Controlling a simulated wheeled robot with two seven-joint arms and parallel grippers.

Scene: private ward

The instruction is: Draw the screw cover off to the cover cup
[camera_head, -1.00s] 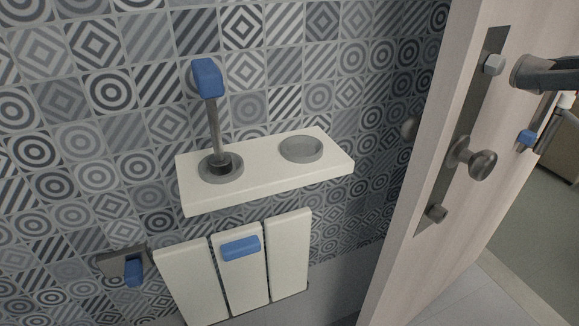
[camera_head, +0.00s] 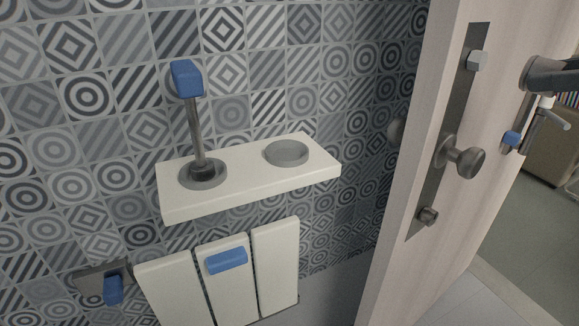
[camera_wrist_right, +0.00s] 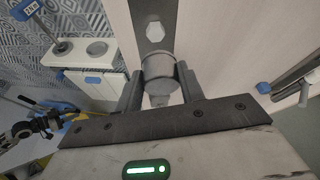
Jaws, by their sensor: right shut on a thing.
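The screw cover (camera_head: 535,73) is a dark grey cylinder, shut in my right gripper (camera_head: 541,73) at the upper right. It stands apart from the door plate (camera_head: 456,110), to the right of a bare pale hex screw head (camera_head: 477,60). In the right wrist view the cover (camera_wrist_right: 160,70) sits between both fingers, below the hex head (camera_wrist_right: 155,32). A round recess (camera_head: 286,153) in the white shelf (camera_head: 240,188) looks empty and appears to be the cover cup. A blue-headed tool (camera_head: 187,79) stands upright in the other recess.
The open door (camera_head: 400,270) carries a round knob (camera_head: 464,162) and a lower small fitting (camera_head: 428,215). White panels with a blue handle (camera_head: 227,260) hang below the shelf. A blue-tipped wall fitting (camera_head: 113,290) is at the lower left. Space between shelf and door is free.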

